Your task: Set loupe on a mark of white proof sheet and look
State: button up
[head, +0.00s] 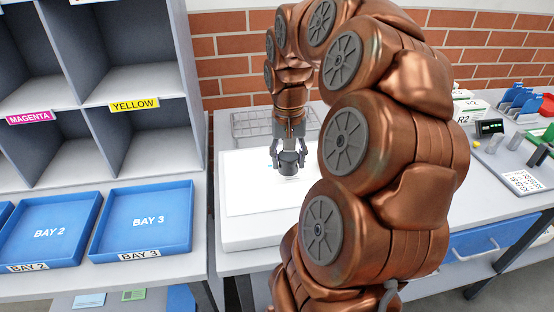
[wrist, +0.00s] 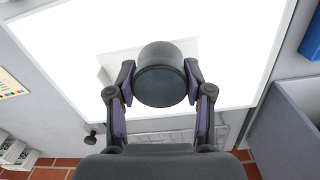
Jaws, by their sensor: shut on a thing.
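The loupe (head: 288,163) is a dark, short cylinder. My gripper (head: 288,158) is shut on its sides and holds it upright over the bright white surface. In the wrist view the loupe (wrist: 162,75) sits between the two fingers of my gripper (wrist: 161,84). The white proof sheet (head: 250,190) appears as a bright white area on the low white box; its edges are hard to separate from the box. I cannot tell whether the loupe touches the sheet.
Blue trays labelled BAY 2 (head: 50,257) and BAY 3 (head: 120,247) lie at left below grey shelves. A wire rack (head: 243,123) stands behind the white box. Small devices, an R2 box (head: 466,117) and a patterned card (head: 521,182) are at right.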

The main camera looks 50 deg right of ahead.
aim_at(278, 174)
jog(key=shift+w+d+f+p, duration=0.1)
jog(key=shift+w+d+p, duration=0.1)
jog(key=shift+w, duration=0.8)
jog(key=shift+w+d+f+p, duration=0.1)
jog(key=shift+w+p, duration=0.1)
jog(key=shift+w, duration=0.75)
jog(key=shift+s+f+p, duration=0.1)
jog(key=shift+f+p, duration=0.45)
jog(key=shift+f, duration=1.2)
jog(key=shift+f, duration=0.15)
jog(key=o, duration=1.3)
jog(key=shift+c, duration=0.2)
notch_tip(278, 174, up, 12)
jog(key=b, duration=0.2)
jog(key=shift+w+a+b, duration=0.15)
jog(key=shift+w+b, duration=0.1)
jog(key=shift+b, duration=0.05)
